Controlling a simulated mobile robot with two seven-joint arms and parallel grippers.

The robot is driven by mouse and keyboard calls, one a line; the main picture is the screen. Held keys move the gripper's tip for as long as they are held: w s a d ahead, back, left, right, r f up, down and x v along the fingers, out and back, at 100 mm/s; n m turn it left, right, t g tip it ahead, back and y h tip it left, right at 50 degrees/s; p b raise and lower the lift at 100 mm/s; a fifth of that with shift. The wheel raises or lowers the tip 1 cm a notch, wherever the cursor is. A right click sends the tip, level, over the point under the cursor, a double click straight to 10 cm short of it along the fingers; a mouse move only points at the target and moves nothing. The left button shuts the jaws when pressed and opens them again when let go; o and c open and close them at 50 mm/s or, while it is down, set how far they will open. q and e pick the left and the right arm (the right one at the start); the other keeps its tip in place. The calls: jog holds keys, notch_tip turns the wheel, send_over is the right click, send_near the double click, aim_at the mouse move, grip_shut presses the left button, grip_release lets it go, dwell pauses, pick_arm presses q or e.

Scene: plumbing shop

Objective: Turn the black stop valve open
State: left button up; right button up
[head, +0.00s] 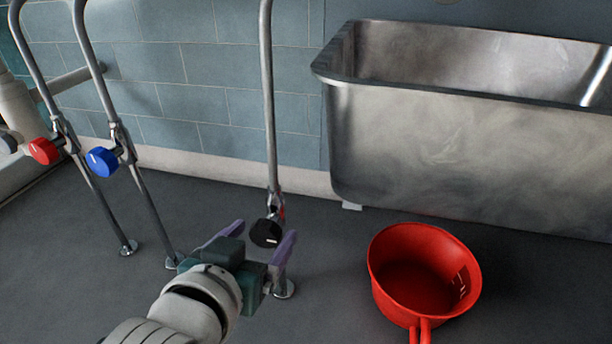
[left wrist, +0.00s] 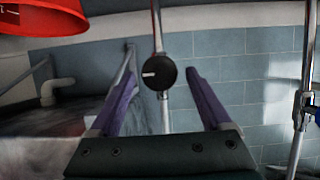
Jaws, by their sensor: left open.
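The black stop valve (head: 266,233) is a round black knob with a white mark, on a vertical metal pipe (head: 268,110) in front of the tiled wall. It also shows in the left wrist view (left wrist: 159,73), between and beyond the purple fingers, with its white mark lying roughly level. My left gripper (head: 258,238) is open, with one finger on each side of the knob in the picture. The left wrist view also shows the open gripper (left wrist: 162,95), with space between each finger and the knob. My right gripper is not in view.
A red valve (head: 43,151) and a blue valve (head: 101,161) sit on pipes at the left. A metal sink basin (head: 450,150) stands at the right. A red pot (head: 424,275) is on the floor right of my gripper. Floor between is clear.

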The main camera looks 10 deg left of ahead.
pick_arm(q)
jog(key=shift+b+x, duration=0.45)
jog(key=shift+x, duration=0.5)
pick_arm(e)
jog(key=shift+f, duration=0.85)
pick_arm(q)
jog(key=shift+s, duration=0.1)
jog(key=shift+c, duration=0.2)
grip_shut()
